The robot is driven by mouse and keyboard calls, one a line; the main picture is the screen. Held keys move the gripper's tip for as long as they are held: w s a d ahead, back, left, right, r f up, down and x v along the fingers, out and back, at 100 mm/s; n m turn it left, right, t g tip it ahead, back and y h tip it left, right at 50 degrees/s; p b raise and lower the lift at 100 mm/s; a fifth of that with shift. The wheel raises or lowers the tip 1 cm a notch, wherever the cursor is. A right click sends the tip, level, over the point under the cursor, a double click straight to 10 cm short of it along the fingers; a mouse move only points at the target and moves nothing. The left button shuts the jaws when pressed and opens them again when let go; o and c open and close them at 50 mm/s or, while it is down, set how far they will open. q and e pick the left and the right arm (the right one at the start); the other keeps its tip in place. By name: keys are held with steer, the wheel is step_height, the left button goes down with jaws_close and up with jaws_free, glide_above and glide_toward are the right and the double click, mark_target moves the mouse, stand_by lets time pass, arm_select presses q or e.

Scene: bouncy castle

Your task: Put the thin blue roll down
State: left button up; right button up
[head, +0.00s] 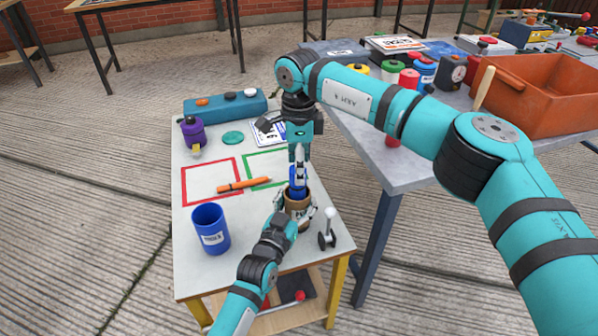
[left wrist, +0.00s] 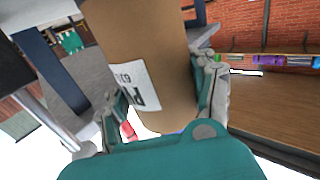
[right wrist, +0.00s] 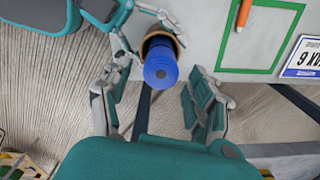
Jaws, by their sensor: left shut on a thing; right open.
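The blue roll (head: 297,185) stands in a brown cylindrical holder (head: 297,205) near the right edge of the small table. My left gripper (head: 295,217) is shut on the holder; the left wrist view shows its fingers on both sides of the brown wall (left wrist: 150,50) with a white label. My right gripper (head: 299,158) is above the roll, pointing down. In the right wrist view its fingers (right wrist: 158,105) are spread wide, with the roll's round end (right wrist: 160,72) just beyond them. Whether the holder touches the tabletop is hidden.
The small table (head: 185,275) carries red (head: 185,187) and green (head: 250,155) outlined squares, an orange marker (head: 244,185), a blue cup (head: 209,230) and a small lever (head: 327,232). A grey table with an orange bin (head: 540,95) stands to the right.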

step_height(320, 180, up, 10)
steer(key=shift+f, duration=0.25)
arm_select(q)
steer(key=o, duration=1.8)
